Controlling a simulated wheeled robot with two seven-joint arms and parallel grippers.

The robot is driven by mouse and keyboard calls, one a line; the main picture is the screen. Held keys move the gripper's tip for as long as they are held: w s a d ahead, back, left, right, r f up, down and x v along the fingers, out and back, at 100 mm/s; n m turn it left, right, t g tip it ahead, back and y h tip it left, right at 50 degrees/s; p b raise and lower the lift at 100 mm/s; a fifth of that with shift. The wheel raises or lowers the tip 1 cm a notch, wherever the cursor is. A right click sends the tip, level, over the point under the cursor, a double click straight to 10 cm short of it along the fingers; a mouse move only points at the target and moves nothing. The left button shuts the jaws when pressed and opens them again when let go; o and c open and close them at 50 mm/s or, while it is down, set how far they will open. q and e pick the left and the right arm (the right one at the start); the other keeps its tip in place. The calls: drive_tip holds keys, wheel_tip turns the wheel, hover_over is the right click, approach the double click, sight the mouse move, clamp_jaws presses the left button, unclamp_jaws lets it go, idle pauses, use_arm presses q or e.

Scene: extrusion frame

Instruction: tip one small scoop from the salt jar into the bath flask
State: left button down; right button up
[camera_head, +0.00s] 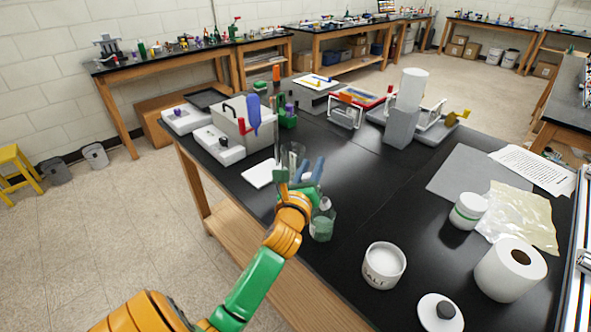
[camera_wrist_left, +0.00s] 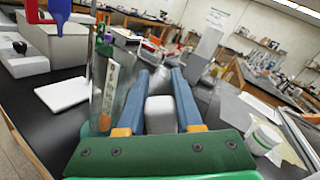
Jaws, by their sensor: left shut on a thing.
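The open white salt jar (camera_head: 383,266), lettered and filled with white, stands at the near edge of the table. Its round lid (camera_head: 440,313) with a dark knob lies to its right. A small glass flask (camera_head: 322,222) with pale green contents stands just right of my left forearm and may be the bath flask. My left gripper (camera_head: 310,172) is above the table, beyond the flask and left of the jar. Its blue fingers (camera_wrist_left: 160,85) are closed on a pale grey piece (camera_wrist_left: 160,108), whose shape is mostly hidden; I cannot tell if it is a scoop. My right gripper is out of view.
A clear glass vessel (camera_wrist_left: 112,95) stands close left of my left fingers. A white slab (camera_head: 260,173) and grey box (camera_head: 240,125) lie beyond. A white tub with a green band (camera_head: 468,211) and a paper roll (camera_head: 510,269) stand right. The table's middle is clear.

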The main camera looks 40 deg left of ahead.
use_arm(q)
drive_tip(key=w+d+r+m+p, duration=0.1)
drive_tip(key=d+r+m+p, duration=0.2)
drive_tip(key=r+m+p, duration=0.1)
drive_tip(key=shift+w+d+r+m, duration=0.35)
drive_tip(key=shift+w+r+m, duration=0.1)
drive_tip(key=shift+m, duration=0.15)
drive_tip(key=shift+s, duration=0.1)
